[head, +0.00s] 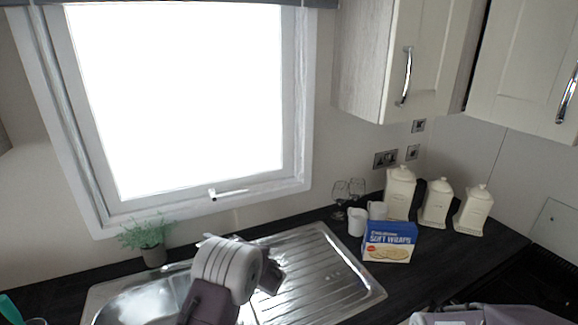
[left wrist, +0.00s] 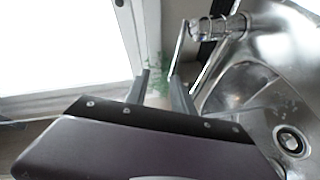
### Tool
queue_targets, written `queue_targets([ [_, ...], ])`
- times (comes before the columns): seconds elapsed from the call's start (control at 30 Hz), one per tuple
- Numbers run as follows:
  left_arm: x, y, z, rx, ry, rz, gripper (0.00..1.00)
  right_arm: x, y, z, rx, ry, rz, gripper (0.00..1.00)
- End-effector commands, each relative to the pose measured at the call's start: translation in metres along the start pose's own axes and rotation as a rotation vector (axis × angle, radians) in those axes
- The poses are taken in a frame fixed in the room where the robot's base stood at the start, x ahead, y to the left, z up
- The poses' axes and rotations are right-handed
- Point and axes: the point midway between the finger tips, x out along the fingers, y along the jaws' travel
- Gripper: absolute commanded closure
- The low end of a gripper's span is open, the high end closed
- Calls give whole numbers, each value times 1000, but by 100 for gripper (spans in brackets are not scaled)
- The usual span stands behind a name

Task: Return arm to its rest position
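My left arm (head: 228,268) rises from the bottom of the head view and is held over the metal sink (head: 310,262). My left gripper (left wrist: 160,88) shows in the left wrist view with its two grey fingers apart and nothing visibly held between them. Its fingers point toward the window side, close in the picture to the tap (left wrist: 208,32) and the sink bowl. In the head view the wrist hides part of the sink, and the fingers cannot be made out clearly. Part of my right arm (head: 490,316) shows at the bottom right; its gripper is out of view.
A potted plant (head: 148,240) stands left behind the sink, below the window (head: 180,100). Right of the drainer are a blue wraps box (head: 389,241), white mugs (head: 357,221), glasses and cream canisters (head: 436,203). Cupboards (head: 405,60) hang above them.

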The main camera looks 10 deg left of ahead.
Motion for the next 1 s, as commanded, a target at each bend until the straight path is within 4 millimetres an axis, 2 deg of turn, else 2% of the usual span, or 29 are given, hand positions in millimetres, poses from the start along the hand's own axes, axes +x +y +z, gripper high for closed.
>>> queue_targets([
  [0.03,3,26,-13,-52,16,15,70,0,0,0,0,0,0,53],
  [0.07,4,41,-28,-83,35,14,70,0,0,0,0,0,0,53],
  [0.1,4,50,-58,-135,84,-24,70,0,0,0,0,0,0,53],
  [0.13,1,46,-82,-187,127,-85,70,0,0,0,0,0,0,53],
  [0.17,-5,36,-106,-273,171,-160,70,0,0,0,0,0,0,53],
  [0.2,-16,16,-132,-424,236,-265,70,0,0,0,0,0,0,53],
  [0.27,-41,-18,-162,-695,352,-413,70,0,0,0,0,0,0,53],
  [0.3,-62,-40,-176,-892,446,-502,70,0,0,0,0,0,0,53],
  [0.37,-98,-74,-188,-1212,625,-619,70,0,0,0,0,0,0,53],
  [0.4,-123,-93,-191,-1428,768,-676,70,0,0,0,0,0,0,53],
  [0.47,-160,-117,-190,-1732,1010,-722,70,0,0,0,0,0,0,53],
  [0.5,-182,-128,-186,-1920,1188,-726,70,0,0,0,0,0,0,53],
  [0.57,-211,-142,-179,-2174,1477,-683,70,0,0,0,0,0,0,53],
  [0.63,-237,-154,-168,-2408,1830,-552,70,0,0,0,0,0,0,53],
  [0.67,-245,-158,-163,2382,-1894,451,70,0,0,0,0,0,0,53],
  [0.7,-253,-161,-157,2224,-1865,303,70,0,0,0,0,0,0,53],
  [0.8,-259,-159,-142,1933,-1762,54,70,0,0,0,0,0,0,53],
  [0.9,-256,-156,-135,1799,-1691,-61,70,0,0,0,0,0,0,53],
  [1.0,-256,-155,-134,1753,-1669,-112,70,0,0,0,0,0,0,53],
])
